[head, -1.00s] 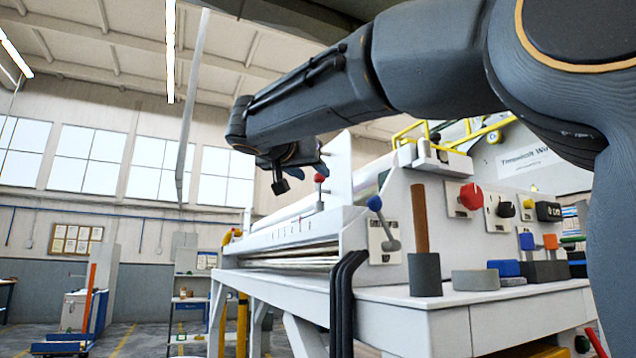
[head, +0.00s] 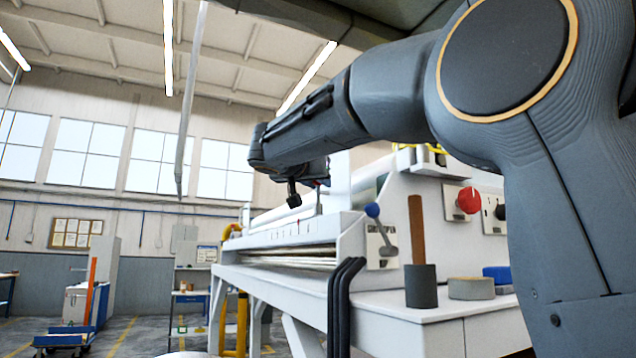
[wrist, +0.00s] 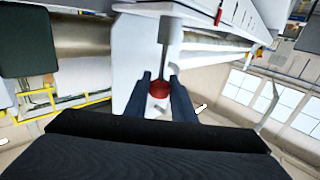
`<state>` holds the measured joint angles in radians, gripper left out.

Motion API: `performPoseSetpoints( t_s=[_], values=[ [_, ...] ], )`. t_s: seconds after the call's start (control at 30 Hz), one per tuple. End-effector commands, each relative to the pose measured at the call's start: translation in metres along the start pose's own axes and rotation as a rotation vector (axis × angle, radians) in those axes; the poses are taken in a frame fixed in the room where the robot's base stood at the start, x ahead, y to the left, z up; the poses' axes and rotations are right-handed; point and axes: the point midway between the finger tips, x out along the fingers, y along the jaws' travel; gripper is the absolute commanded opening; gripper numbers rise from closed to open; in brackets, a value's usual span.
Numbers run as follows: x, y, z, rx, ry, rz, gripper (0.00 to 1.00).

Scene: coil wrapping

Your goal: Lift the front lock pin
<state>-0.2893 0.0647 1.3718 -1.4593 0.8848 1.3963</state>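The front lock pin is a thin grey rod with a red ball knob (wrist: 150,91), standing on the white machine (head: 432,243). In the wrist view, which is upside down, the knob shows between the two dark fingers of my gripper (wrist: 161,84), and the rod runs up the picture from it. My gripper looks open, with one finger on each side of the knob; I cannot tell whether they touch it. In the head view my gripper (head: 321,174) is beside the pin's top, and the knob is mostly hidden there.
A blue-knobbed lever (head: 386,230) and a brown rod in a dark grey round block (head: 421,286) are at the near end. Black hoses (head: 345,300) hang down the front. A red button (head: 468,200) is on the side panel. Open floor lies left.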

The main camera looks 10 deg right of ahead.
Motion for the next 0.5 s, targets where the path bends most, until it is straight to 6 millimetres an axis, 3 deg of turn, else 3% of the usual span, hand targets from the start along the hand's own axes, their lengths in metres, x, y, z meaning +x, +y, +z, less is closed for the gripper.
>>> performPoseSetpoints(
  t_s=[0.1,0.27,0.5],
  values=[
    [0.0,0.0,0.0,0.0,0.0,0.0,0.0],
    [0.0,0.0,-0.002,0.001,0.001,0.0,0.0],
    [0.0,0.0,-0.026,0.002,0.002,0.001,0.0]
  ],
)
